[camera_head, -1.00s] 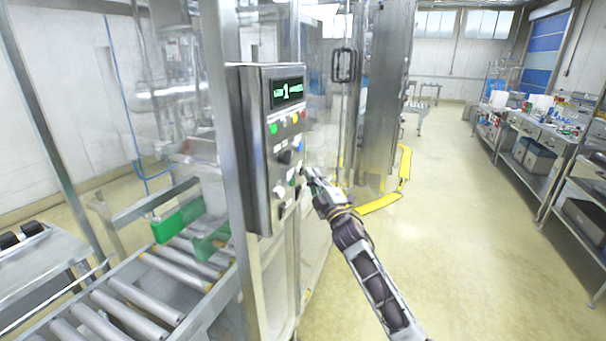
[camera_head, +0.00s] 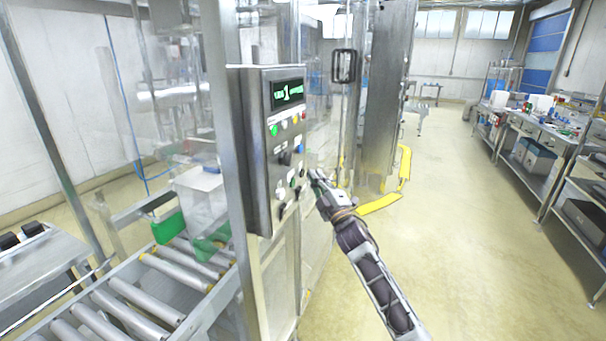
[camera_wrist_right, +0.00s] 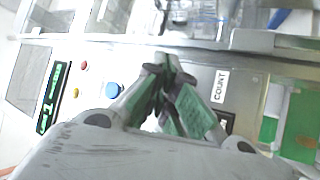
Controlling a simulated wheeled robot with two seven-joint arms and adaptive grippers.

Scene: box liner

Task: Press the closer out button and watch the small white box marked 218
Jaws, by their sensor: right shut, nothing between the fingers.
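The control panel (camera_head: 262,160) is a grey upright box with a lit green display (camera_head: 287,94) and several coloured buttons and dark knobs. My right gripper (camera_head: 315,176) is shut and empty, just to the right of the panel's lower controls. In the right wrist view its fingertips (camera_wrist_right: 166,68) are together in front of the panel, near a blue button (camera_wrist_right: 113,90) and a label reading COUNT (camera_wrist_right: 220,86). Which control is the closer out button I cannot tell. A white box (camera_head: 200,192) stands on the conveyor behind the frame post; no number is readable on it. My left gripper is out of view.
A roller conveyor (camera_head: 130,307) with green guides (camera_head: 168,226) runs at lower left. A metal post stands beside the panel. Workbenches (camera_head: 540,128) line the right; the floor between is clear.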

